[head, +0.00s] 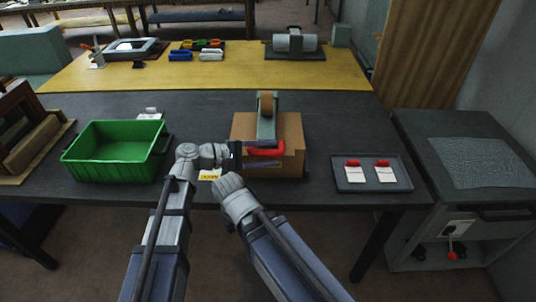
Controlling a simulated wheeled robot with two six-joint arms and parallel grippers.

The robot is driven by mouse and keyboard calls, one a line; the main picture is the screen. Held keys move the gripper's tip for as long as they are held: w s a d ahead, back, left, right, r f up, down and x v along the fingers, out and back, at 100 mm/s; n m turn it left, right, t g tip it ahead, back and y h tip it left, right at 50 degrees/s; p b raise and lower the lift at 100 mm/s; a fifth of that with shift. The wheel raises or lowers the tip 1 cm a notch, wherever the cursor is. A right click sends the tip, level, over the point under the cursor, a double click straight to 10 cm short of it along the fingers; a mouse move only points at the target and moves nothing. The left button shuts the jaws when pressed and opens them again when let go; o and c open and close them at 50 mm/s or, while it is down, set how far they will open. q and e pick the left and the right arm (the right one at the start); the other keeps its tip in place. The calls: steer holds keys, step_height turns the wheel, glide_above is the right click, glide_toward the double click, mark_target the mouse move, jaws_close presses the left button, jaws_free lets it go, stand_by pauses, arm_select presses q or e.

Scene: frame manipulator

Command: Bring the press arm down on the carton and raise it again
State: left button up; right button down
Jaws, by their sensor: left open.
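A brown cardboard carton (290,129) stands near the middle of the dark table. A pale green device with a brown roll (266,103) and a red handle (268,150) is at the carton's top and near side; I cannot tell if this is the press arm. My left gripper (258,155) is open at the red handle, with dark fingers close above and below it. Whether they touch it is unclear. My right arm's wrist is just below, in front of the carton; its fingers are hidden.
A green bin (113,172) stands left of my arms. A dark tray (344,184) with two red-topped white cards is to the right. A grey cabinet with a red-knobbed lever (451,252) stands at far right. A yellow table (220,75) lies behind.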

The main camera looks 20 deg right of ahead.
arm_select(q)
jaws_close()
stand_by(0.5)
stand_by(1.0)
